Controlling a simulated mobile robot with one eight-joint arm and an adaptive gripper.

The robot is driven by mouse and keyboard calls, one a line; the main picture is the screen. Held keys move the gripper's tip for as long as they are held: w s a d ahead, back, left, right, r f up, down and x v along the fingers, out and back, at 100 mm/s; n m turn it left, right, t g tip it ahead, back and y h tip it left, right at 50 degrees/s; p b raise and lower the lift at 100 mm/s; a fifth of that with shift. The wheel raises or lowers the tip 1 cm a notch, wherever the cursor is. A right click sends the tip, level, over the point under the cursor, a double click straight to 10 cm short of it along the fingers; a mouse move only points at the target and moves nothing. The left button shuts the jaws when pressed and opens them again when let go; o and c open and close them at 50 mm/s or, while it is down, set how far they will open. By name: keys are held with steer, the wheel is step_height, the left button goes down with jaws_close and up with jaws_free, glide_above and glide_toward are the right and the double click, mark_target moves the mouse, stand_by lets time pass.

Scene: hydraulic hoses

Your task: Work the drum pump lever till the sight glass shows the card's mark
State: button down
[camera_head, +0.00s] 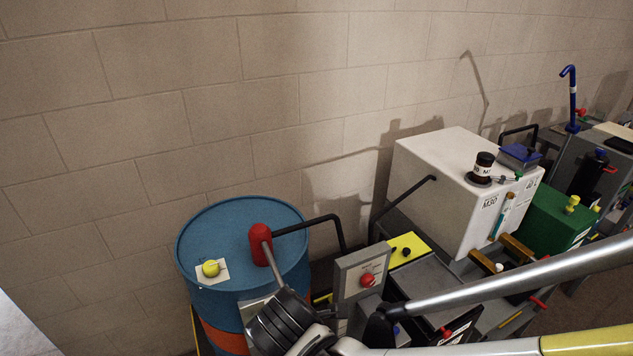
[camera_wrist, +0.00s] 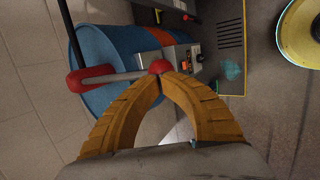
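The blue drum (camera_head: 215,225) stands against the wall, with a red pump head (camera_head: 260,243) on top. A grey lever (camera_head: 267,254) runs from the pump head toward the camera. In the wrist view the lever (camera_wrist: 122,77) ends in a red knob (camera_wrist: 160,67). My gripper (camera_wrist: 161,76) has its orange fingers brought together at this knob; the tips appear closed on it. In the head view my wrist hides the fingers and knob. A teal upright tube (camera_head: 502,216), possibly the sight glass, is on the white tank's front; its level is unreadable.
A white card (camera_head: 206,274) with a yellow knob lies on the drum. A black pipe (camera_head: 312,223) leaves the pump to the right. A grey panel with a red button (camera_head: 367,280) stands beside the drum. The white tank (camera_head: 440,165) and green box (camera_head: 550,215) crowd the right.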

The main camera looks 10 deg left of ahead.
step_height(320, 180, down, 3)
steer(key=shift+w+r+t+y+b, duration=0.1)
steer(key=shift+t+y+b, duration=0.4)
steer(key=shift+b, duration=0.6)
steer(key=shift+w+a+f+b, duration=0.1)
steer(key=shift+w+f+b, duration=0.05)
steer(key=shift+f+b, duration=0.3)
steer(key=shift+w+a+f+b, duration=0.1)
steer(key=shift+f+b, duration=0.3)
steer(key=shift+b, duration=0.05)
steer(key=shift+r, duration=0.15)
